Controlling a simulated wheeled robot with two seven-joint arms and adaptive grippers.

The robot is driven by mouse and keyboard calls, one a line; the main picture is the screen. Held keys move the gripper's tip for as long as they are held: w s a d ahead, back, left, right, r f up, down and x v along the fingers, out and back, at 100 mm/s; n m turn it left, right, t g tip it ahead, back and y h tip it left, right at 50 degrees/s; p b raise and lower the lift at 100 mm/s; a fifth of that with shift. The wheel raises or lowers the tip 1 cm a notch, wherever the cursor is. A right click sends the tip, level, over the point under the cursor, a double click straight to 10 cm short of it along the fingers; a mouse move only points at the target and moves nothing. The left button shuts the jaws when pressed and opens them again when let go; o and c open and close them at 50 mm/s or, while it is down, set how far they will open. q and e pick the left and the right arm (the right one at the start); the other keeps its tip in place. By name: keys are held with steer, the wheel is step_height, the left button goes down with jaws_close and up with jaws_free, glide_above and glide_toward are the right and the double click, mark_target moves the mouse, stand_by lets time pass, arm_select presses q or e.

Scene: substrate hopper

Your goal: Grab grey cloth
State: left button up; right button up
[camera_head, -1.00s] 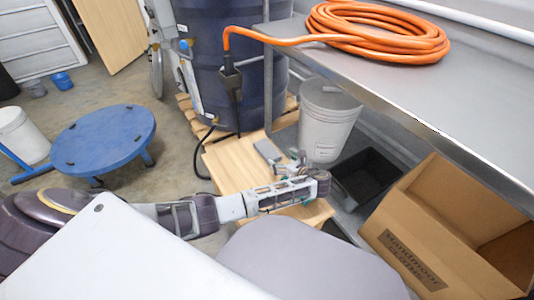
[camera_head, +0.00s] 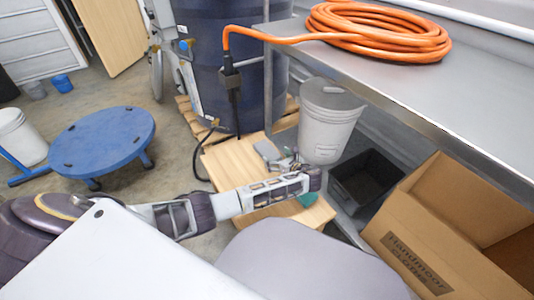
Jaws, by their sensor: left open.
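A small grey piece (camera_head: 266,150), which looks like the grey cloth, lies on the light wooden top (camera_head: 227,164) near the foot of the white bucket. My left arm reaches in from the left over this wooden top. My left gripper (camera_head: 285,164) is open, close to the right end of the grey piece. Its fingers are small and partly hidden behind my wrist, so I cannot tell whether they touch the piece. My right gripper is not in view.
A white lidded bucket (camera_head: 328,122) stands just right of the gripper. A black bin (camera_head: 366,180) and cardboard box (camera_head: 430,230) are further right. A metal shelf (camera_head: 460,110) with an orange hose (camera_head: 378,35) overhangs.

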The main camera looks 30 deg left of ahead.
mark_target(270, 154)
arm_select(q)
steer(key=shift+b+x, duration=1.2)
steer(key=shift+x, duration=1.45)
steer(key=c, duration=1.1)
